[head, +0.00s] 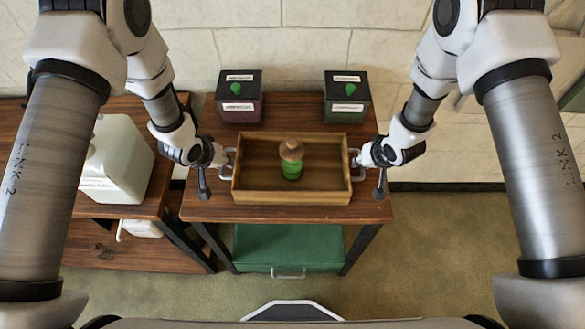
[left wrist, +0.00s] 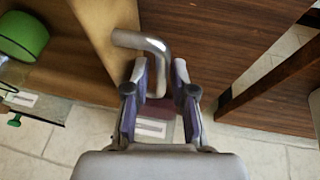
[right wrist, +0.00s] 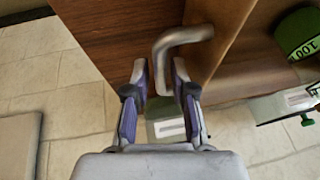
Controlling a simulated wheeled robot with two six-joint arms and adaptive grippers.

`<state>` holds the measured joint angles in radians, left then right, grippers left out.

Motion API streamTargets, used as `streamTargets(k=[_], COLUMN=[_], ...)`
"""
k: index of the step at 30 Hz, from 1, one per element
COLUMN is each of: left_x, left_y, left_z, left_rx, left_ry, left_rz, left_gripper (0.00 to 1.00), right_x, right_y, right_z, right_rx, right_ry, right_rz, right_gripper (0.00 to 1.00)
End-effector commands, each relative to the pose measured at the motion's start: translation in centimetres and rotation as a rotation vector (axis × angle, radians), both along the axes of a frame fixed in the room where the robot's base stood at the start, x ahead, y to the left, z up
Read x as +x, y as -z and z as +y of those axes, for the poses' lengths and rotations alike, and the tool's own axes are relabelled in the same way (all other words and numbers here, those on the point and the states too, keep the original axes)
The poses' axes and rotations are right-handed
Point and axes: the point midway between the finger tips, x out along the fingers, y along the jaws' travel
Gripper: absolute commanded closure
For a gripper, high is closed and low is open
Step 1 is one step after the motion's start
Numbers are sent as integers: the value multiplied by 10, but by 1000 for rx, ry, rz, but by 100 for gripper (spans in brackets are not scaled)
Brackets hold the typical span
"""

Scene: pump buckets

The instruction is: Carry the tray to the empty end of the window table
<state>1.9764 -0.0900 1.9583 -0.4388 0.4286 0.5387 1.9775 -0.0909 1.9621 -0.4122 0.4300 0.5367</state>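The wooden tray (head: 250,197) lies flat on the brown table and has a metal handle on each short side. A green container with a brown top (head: 291,165) stands in it. My left gripper (head: 224,156) is at the left handle; in the left wrist view the open fingers (left wrist: 160,75) straddle the bent handle (left wrist: 143,42), with a gap visible. My right gripper (head: 361,158) is at the right handle; in the right wrist view its open fingers (right wrist: 161,75) straddle that handle (right wrist: 182,37). Neither gripper visibly clamps the metal.
Two dark boxes with green knobs, one purple-based (head: 239,100) and one green-based (head: 346,100), stand behind the tray. Another table at left holds a white jug (head: 117,165). A green drawer-like box (head: 288,247) is below the tray's table. Open floor lies at right (head: 430,240).

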Motion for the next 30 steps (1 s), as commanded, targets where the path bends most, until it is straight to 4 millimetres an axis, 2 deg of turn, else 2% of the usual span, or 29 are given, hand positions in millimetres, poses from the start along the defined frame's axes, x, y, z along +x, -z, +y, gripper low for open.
streamTargets(k=[3, 11, 13, 14, 25, 30], left_x=[3, 3, 3, 3, 4, 4], left_y=[7, 9, 8, 8, 7, -6], left_z=[-2, -2, -2, -2, -1, -1], left_rx=[0, 0, 0, 0, 0, 1], left_ry=[0, 0, 0, 0, -1, -1], left_rz=[0, 0, 0, 0, -2, -1], left_gripper=[75, 75, 97, 100, 100, 100], right_x=[3, 4, 4, 4, 4, 4], right_y=[7, 9, 8, 8, 6, -6], right_z=[1, 2, 2, 2, 1, 1], right_rx=[0, 0, 0, 0, 0, 0], right_ry=[0, 0, 0, 0, 1, 1], right_rz=[0, 0, 0, 0, -2, -2], right_gripper=[75, 75, 96, 100, 100, 100])
